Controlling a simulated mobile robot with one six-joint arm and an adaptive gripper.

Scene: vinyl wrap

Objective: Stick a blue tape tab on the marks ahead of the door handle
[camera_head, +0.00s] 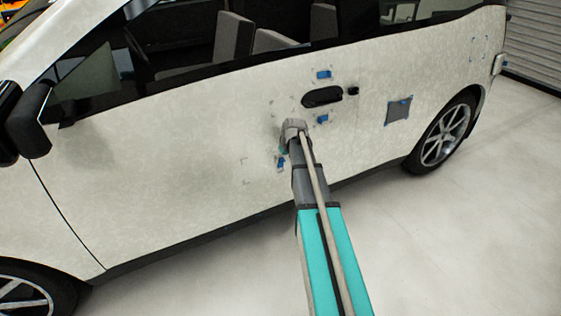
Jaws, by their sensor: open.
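The black door handle (322,97) is on the side of the cream-white car. One blue tape tab (323,74) is above the handle and another blue tab (322,119) is below it, both among faint corner marks. My gripper (284,149) is open, at the door to the lower left of the handle. A third blue tab (281,164) shows just below its fingers, with small marks around it. I cannot tell whether this tab touches the door or a finger. The wrist and arm hide part of the door.
Corner marks (246,171) on the door lie left of my gripper, with bare panel around them. A grey patch (398,111) with blue tape at its corners is to the right. The side mirror (28,112) sticks out at far left. Pale floor (450,230) is clear.

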